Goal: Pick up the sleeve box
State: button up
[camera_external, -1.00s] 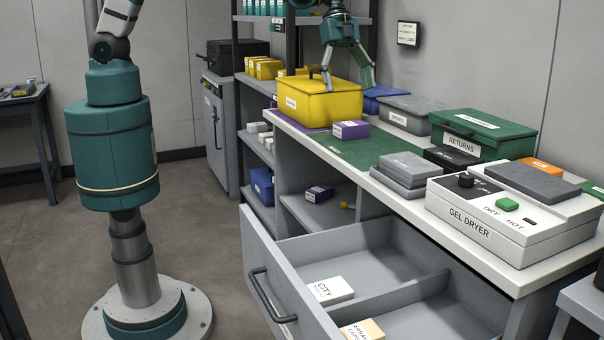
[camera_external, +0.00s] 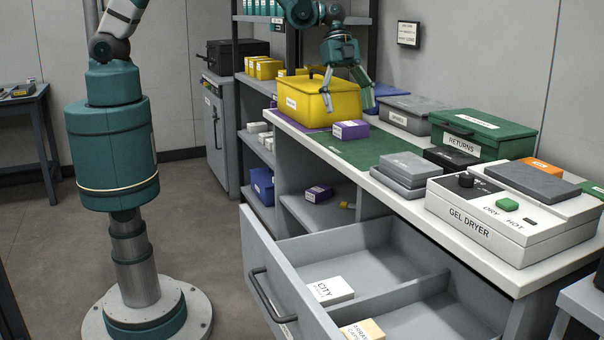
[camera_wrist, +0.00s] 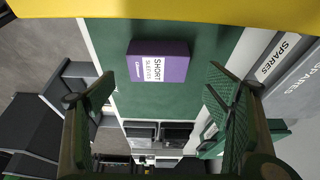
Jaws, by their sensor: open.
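The purple sleeve box (camera_external: 351,130) lies on the green mat on the counter, in front of the yellow bin. In the wrist view the sleeve box (camera_wrist: 174,68) shows a white label reading SHORT SLEEVES. My gripper (camera_external: 348,107) is open and empty, above the sleeve box. In the wrist view its two fingers (camera_wrist: 161,85) are spread wider than the box, which lies beyond their tips and between their lines. The fingers do not appear to touch it.
The yellow bin (camera_external: 332,104) stands close behind the box. A grey bin (camera_external: 408,115) and a green returns bin (camera_external: 483,131) line the back. Grey boxes (camera_external: 408,166) and the gel dryer (camera_external: 510,222) stand to the right. Another purple box (camera_external: 319,193) sits on the shelf below.

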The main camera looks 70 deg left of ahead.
aim_at(351, 123)
jog(key=shift+d+f, duration=0.2)
jog(key=shift+f, duration=0.35)
jog(key=shift+x, duration=2.6)
jog(key=shift+s, duration=0.2)
jog(key=c, duration=1)
